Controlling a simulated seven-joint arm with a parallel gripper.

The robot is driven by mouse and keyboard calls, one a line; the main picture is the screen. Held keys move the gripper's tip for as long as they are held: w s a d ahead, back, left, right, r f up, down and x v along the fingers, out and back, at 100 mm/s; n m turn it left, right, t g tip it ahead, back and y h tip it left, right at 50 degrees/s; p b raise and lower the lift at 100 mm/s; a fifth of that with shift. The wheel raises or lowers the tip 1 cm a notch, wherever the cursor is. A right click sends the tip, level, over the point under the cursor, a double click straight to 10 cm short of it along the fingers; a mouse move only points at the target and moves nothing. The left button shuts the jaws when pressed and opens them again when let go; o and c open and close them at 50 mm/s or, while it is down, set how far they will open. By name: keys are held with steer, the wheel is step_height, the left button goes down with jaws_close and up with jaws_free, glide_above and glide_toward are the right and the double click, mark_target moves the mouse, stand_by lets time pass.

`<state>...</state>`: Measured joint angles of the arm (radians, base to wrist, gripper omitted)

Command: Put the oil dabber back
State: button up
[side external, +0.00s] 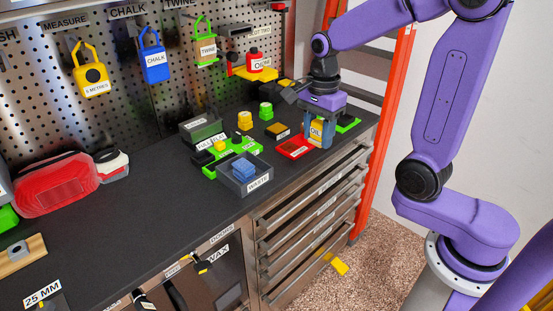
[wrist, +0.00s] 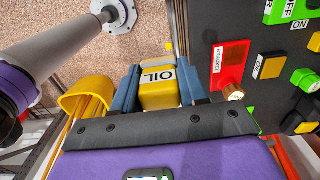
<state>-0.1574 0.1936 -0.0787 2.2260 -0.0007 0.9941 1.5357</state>
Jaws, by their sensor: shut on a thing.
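The oil dabber (side external: 318,133) is a small yellow block with a white OIL label and a paler end. My gripper (side external: 318,125) is shut on it, with a blue finger on either side. In the side external view it is at the right end of the dark worktop, beside the red pad, and I cannot tell whether it touches the surface. In the wrist view the dabber (wrist: 158,88) sits between the fingers with its label showing. A dark-edged yellow-brown pad (side external: 278,130), which has an OIL label in the wrist view (wrist: 268,66), lies left of the gripper.
The grey WASTE bin (side external: 262,182) holds blue blocks. Yellow and green knobs (side external: 265,111) stand behind.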

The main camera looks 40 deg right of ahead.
steer(key=w+f, duration=0.4)
steer(key=w, duration=0.4)
glide_above(276, 163)
steer(key=f, duration=0.5)
steer(key=shift+s+f, duration=0.15)
steer(key=shift+s, duration=0.1)
steer(key=shift+w+f, duration=0.15)
steer(key=shift+f, duration=1.5)
steer(key=shift+f, duration=0.1)
steer(key=o, duration=1)
step_height(276, 163, up, 12)
steer(key=shift+r, duration=0.1)
